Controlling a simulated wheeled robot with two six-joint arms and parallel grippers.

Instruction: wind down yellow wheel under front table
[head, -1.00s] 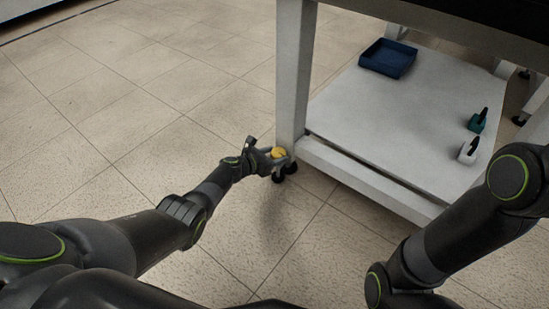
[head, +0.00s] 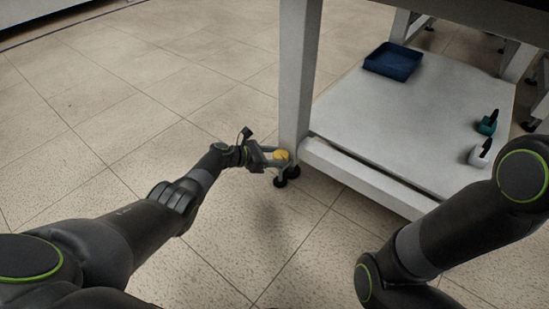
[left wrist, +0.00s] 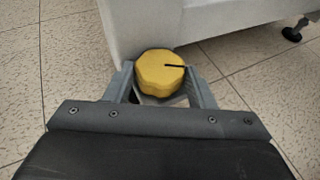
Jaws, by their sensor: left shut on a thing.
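The yellow wheel (head: 281,155) sits low at the foot of the front table's near leg (head: 296,80), just above a dark caster. In the left wrist view the yellow wheel (left wrist: 160,72) has a scalloped rim and a black line running from near its middle to the right. My left gripper (head: 275,157) is shut on the wheel; in the left wrist view its two fingers (left wrist: 161,88) lie on either side of it. My right arm shows at the right, but its gripper is out of view.
The table's white lower shelf (head: 390,130) holds a blue tray (head: 393,61), a teal bottle (head: 487,123) and a white bottle (head: 480,153) with dark tops. Another foot (left wrist: 294,32) shows in the left wrist view. The tiled floor to the left is clear.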

